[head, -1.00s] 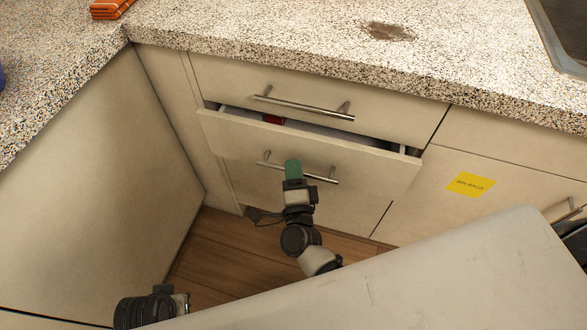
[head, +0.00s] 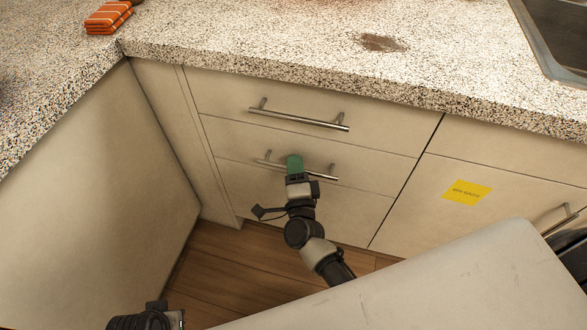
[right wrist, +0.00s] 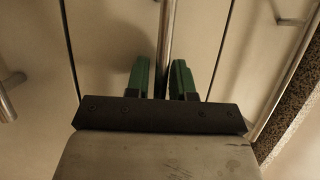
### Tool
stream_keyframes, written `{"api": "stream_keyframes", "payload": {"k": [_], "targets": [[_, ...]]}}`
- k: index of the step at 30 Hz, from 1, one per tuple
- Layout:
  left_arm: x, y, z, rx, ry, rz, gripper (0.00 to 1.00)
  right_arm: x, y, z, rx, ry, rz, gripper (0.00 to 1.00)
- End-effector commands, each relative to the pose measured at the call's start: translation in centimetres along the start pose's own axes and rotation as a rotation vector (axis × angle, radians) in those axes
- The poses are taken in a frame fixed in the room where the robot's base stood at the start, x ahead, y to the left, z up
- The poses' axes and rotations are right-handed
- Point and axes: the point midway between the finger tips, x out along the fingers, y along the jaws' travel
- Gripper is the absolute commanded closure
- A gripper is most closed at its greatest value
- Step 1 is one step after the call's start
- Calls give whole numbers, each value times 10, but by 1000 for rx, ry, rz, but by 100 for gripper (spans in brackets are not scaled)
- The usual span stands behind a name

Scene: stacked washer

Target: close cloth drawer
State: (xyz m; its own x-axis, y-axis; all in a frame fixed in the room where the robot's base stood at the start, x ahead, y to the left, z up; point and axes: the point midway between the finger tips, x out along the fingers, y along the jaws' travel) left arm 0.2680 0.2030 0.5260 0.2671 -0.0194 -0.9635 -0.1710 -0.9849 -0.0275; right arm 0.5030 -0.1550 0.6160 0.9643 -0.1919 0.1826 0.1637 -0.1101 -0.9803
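The cloth drawer (head: 230,134) is the middle drawer of the cream cabinet. Its front lies flush with the cabinet, with no gap visible. Its metal bar handle (head: 325,177) shows on both sides of my right gripper (head: 294,163), whose green fingers reach it. In the right wrist view, the two green fingers of my right gripper (right wrist: 160,75) stand apart, with the handle bar (right wrist: 167,35) running between them and narrow gaps at its sides. Part of my left arm shows at the bottom left in the head view; its fingers are out of sight.
The upper drawer (head: 400,125) is shut above. A speckled countertop (head: 250,45) overhangs the cabinet, with an orange striped cloth (head: 108,16) at the back left and a sink (head: 555,45) at right. A yellow label (head: 467,192) marks the cabinet at right. A side panel (head: 90,190) stands at left.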

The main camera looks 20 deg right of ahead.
Motion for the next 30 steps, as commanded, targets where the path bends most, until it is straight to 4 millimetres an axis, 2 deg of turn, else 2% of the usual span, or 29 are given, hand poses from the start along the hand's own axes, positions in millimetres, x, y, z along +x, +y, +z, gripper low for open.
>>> {"api": "stream_keyframes", "payload": {"k": [1, 3, 20, 25, 30], "targets": [[1, 0, 1, 0, -2, 0, 100, 0, 0, 0, 0, -1, 0, 69], [2, 0, 1, 0, -3, 0, 100, 0, 0, 1, 0, -1, 0, 63], [2, -1, -3, 1, 4, -2, 100, -3, 0, 1, 0, -2, 1, 63], [1, -1, -6, 1, 13, -3, 100, -22, 0, 1, -1, -3, 3, 63], [8, -1, -2, 2, 2, -1, 100, -58, 1, 1, -2, -4, 5, 63]]}}
